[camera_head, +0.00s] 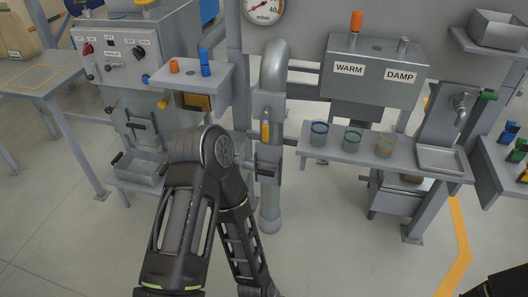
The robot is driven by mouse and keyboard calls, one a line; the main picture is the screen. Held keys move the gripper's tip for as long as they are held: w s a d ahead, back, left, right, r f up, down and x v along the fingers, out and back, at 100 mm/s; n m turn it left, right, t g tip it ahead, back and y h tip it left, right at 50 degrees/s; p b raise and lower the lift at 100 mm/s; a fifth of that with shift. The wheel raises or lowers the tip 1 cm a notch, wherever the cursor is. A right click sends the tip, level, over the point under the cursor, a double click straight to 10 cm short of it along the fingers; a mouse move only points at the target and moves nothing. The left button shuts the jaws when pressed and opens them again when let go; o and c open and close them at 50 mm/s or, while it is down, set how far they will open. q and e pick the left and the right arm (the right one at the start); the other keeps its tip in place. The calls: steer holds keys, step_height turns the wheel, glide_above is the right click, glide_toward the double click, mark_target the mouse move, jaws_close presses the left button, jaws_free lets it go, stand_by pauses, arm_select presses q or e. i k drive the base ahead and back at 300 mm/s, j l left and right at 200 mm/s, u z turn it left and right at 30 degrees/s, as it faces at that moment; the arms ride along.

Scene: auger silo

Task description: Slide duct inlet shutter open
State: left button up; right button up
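The grey duct (274,75) bends over at the top and runs down the middle of the head view to the floor. A yellow handle (265,131) sits on its upper boxed section. Lower down, a flat grey housing with a dark horizontal handle (267,172) is fixed to the pipe. I cannot tell which of these is the inlet shutter, or how far it is open. My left arm is folded, with its elbow just left of the duct and both links running down to the bottom edge. Neither gripper shows.
A control panel (127,48) with switches stands left. A shelf (180,77) holds an orange and a blue knob. Right of the duct, a bench (337,152) carries three jars below a box labelled WARM and DAMP (372,71). The floor in front is clear.

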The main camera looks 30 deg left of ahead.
mark_target(266, 173)
steer(key=i+l+u, duration=0.15)
steer(key=i+u, duration=0.2)
steer(key=i+l+u, duration=0.75)
steer(key=i, duration=0.15)
